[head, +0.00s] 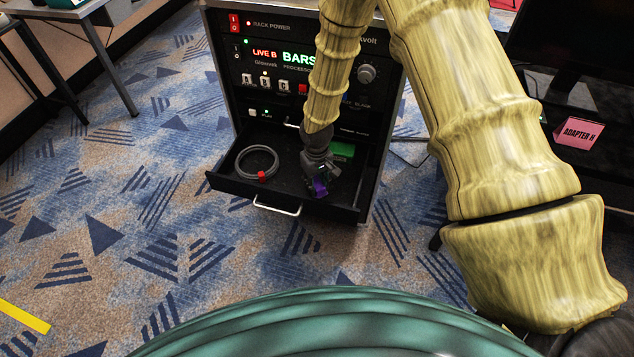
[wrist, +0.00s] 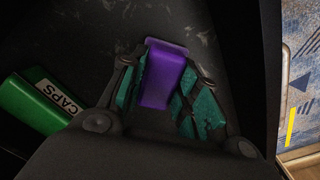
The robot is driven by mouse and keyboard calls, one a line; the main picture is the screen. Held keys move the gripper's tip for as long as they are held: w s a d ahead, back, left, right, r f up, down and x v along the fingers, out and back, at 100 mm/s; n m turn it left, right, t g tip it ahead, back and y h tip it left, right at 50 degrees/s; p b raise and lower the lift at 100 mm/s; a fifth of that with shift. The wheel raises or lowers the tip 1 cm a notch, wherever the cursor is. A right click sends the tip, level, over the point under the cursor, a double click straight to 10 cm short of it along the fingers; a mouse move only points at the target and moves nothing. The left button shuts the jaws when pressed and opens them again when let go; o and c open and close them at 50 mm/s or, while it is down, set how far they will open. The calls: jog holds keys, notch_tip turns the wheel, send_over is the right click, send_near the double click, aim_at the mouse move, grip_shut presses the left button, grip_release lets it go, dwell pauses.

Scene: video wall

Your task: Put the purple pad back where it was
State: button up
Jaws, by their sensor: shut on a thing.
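The purple pad (head: 320,188) is at the tip of my gripper (head: 318,180), inside the open drawer (head: 235,190) of the black rack. In the wrist view the purple pad (wrist: 163,78) sits between the two green-lined fingers of my gripper (wrist: 160,85), which are shut on it. The dark drawer floor lies behind the pad. I cannot tell whether the pad touches the floor. Part of the pad is hidden by the fingers in the head view.
In the drawer, a coiled grey cable (head: 257,162) with a red piece lies left of my gripper. A green box labelled CAPS (wrist: 40,100) lies on the other side, close to my gripper. The drawer's front handle (head: 277,207) sticks out over the carpet.

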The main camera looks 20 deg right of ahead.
aim_at(317, 183)
jog(key=o, duration=1)
jog(key=shift+r, duration=0.1)
notch_tip(317, 183, up, 12)
jog(key=shift+f, duration=0.1)
